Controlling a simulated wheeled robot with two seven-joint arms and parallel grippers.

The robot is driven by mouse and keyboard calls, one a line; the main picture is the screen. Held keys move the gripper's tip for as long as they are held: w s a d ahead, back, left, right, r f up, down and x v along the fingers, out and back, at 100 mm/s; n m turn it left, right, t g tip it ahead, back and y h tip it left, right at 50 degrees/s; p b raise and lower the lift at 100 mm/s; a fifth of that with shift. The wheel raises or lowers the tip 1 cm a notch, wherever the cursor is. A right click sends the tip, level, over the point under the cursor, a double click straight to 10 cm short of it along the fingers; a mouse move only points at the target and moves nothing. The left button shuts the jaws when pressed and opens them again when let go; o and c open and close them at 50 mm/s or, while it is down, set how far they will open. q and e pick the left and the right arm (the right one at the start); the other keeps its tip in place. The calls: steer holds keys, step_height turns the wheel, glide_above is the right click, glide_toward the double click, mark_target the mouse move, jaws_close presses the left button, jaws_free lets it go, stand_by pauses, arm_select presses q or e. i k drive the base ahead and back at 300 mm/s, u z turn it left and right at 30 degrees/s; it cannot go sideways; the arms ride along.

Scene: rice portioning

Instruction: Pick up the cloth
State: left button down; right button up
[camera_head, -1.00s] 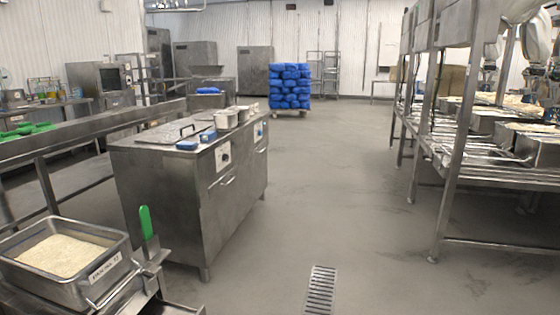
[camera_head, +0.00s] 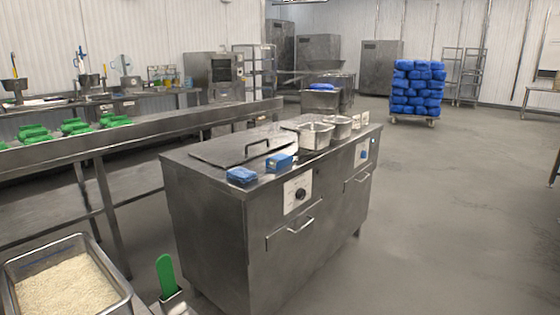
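A small blue folded item that looks like the cloth (camera_head: 242,175) lies on the near front corner of the steel cooking unit's top (camera_head: 215,177). A second small blue item, box-like (camera_head: 280,161), sits just behind it to the right; I cannot tell for certain which one is the cloth. Neither of my grippers shows in the view.
A steel pan of rice (camera_head: 120,303) and a green handle (camera_head: 166,275) are at the lower left. Metal pans (camera_head: 316,136) stand on the unit. A long steel counter (camera_head: 150,133) with green items runs behind. Open floor (camera_head: 430,200) lies to the right.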

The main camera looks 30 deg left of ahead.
mark_target(240, 174)
steer(key=i, duration=2.6)
steer(key=u, duration=1.55)
